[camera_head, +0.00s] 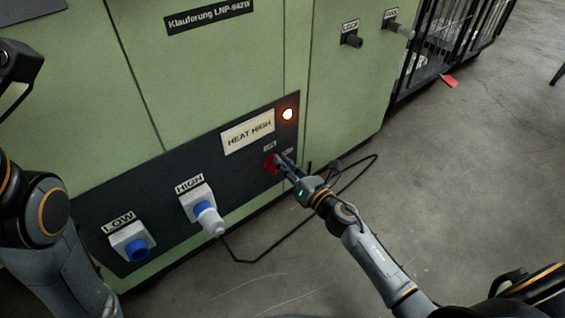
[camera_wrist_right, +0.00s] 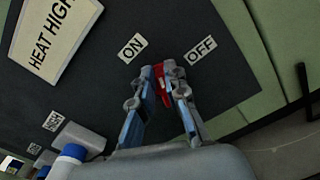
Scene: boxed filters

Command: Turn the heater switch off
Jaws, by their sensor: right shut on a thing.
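The red heater switch (camera_head: 270,164) is on the dark panel under the HEAT HIGH label (camera_head: 248,132). My right gripper (camera_head: 280,163) is at the switch. In the right wrist view the gripper (camera_wrist_right: 166,78) is shut on the red switch (camera_wrist_right: 168,68), and its fingers hide part of it. The ON label (camera_wrist_right: 131,48) is left of the fingers and the OFF label (camera_wrist_right: 201,50) is to their right. The indicator lamp (camera_head: 288,114) above the switch glows orange-white. My left arm shows at the left edge of the head view; I cannot make out its fingertips.
A LOW socket (camera_head: 132,243) and a HIGH socket with a white-and-blue plug (camera_head: 208,219) are left of the switch. A black cable (camera_head: 270,252) lies on the floor below. The floor at right is mostly clear.

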